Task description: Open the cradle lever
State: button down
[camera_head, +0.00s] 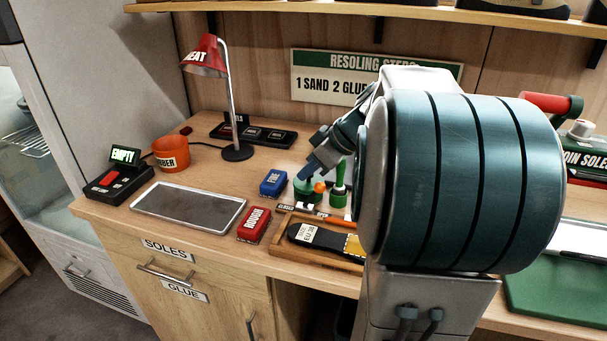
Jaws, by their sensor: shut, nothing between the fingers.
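A green fixture (306,196) stands on the bench behind the wooden tray. Small labels, one reading CLOSED (286,208) and one OPEN (321,214), sit in front of it. A round orange knob (319,187) shows there and looks like the cradle lever's end; which label it points to is unclear. My gripper (306,175) is shut and empty, pointing down right beside the knob and fixture. I cannot tell whether it touches them. My large arm link hides the area to the right.
A wooden tray (276,246) holds a dark sole (318,240). Red (254,224) and blue (273,183) blocks, a metal tray (190,223), an orange cup (170,154) and a red lamp (204,57) stand left. A press with a red handle (545,103) is right.

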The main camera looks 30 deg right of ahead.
jog(key=shift+r, duration=0.8)
jog(key=shift+a, duration=0.1)
notch_tip(320, 180, up, 3)
jog(key=w+a+p, duration=0.2)
jog(key=w, duration=0.1)
jog(key=s+d+r, duration=0.5)
jog(key=s, duration=0.1)
jog(key=shift+s+d+b, duration=0.2)
jog(key=shift+d+b, duration=0.15)
jog(key=shift+d, duration=0.05)
